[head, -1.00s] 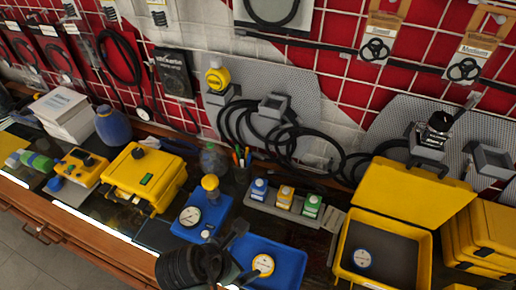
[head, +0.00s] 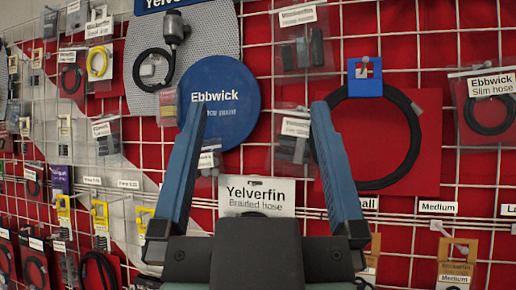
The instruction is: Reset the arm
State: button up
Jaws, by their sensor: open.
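My gripper (head: 258,112) is in the middle of the head view, pointing up with its two blue fingers spread wide. It is open and nothing is between the fingers. Behind it is a red pegboard wall with a white wire grid (head: 270,170). A round blue Ebbwick disc (head: 222,100) and a white Yelverfin braided hose card (head: 258,190) show between and behind the fingers. The rest of my arm is mostly out of view below.
Packets and hoses hang on the grid. A black hose loop on a red card (head: 415,150) hangs at the right. A grey perforated panel (head: 205,32) with a black hose is at the upper left. Yellow hangers (head: 100,215) are at the lower left. The workbench is out of view.

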notch_tip(320, 180, down, 3)
jog(key=b, duration=0.3)
dwell(1.0)
